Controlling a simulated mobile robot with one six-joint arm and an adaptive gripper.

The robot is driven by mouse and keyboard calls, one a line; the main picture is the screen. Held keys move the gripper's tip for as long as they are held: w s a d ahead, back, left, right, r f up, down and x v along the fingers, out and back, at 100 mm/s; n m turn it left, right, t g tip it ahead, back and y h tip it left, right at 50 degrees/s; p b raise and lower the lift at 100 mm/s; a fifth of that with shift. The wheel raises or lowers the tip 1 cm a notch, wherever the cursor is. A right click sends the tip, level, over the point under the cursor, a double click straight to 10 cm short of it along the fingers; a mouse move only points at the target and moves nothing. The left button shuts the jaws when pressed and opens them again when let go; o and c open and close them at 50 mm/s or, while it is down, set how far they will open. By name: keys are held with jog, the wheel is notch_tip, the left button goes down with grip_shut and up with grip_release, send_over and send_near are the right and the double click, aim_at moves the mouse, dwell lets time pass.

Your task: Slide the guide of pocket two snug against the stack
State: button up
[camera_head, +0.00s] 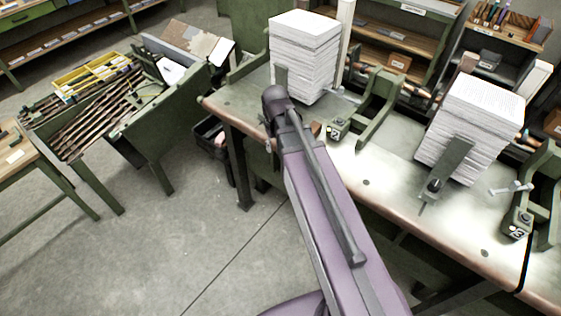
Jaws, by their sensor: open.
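Two tall stacks of white paper stand on the green workbench: a left stack (304,55) and a right stack (472,125). A dark upright guide plate (281,74) shows partly at the front of the left stack, its lower part hidden by my arm. Another guide plate (446,166) stands at the front of the right stack, with a small knob at its foot. A tag (335,128) between the stacks seems to read 2; one at the right (516,233) seems to read 3. My gripper (275,96) is at the dark arm end, before the left stack; its fingers are not clear.
Green brackets (377,108) stand on the workbench (375,198) between the stacks and at its right end (542,192). Shelves stand behind. A green bin (155,130) with rods and a yellow tray is at the left. The floor (205,235) before the bench is clear.

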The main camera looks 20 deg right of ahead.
jog(key=shift+m, duration=0.7)
jog(key=shift+s+f+b, duration=0.2)
jog(key=shift+s+f, duration=0.05)
jog(key=shift+s, duration=0.6)
jog(key=shift+s+f+b, duration=0.2)
jog(key=shift+s+f, duration=0.1)
jog(key=shift+s, duration=0.6)
jog(key=shift+s+f+b, duration=0.2)
jog(key=shift+s+f, duration=0.05)
jog(key=shift+s, duration=0.6)
jog(key=w+r+n+p, duration=0.3)
jog(key=w+r+p, duration=0.1)
jog(key=w, duration=1)
jog(key=w+r+n+p, duration=0.3)
jog(key=w+r+p, duration=0.1)
jog(key=w, duration=1)
jog(key=shift+d+n, duration=0.4)
jog(key=shift+f, duration=0.15)
notch_tip(320, 180, down, 13)
jog(key=b, duration=1.3)
jog(key=shift+f+b, duration=0.15)
jog(key=shift+b, duration=0.2)
grip_shut()
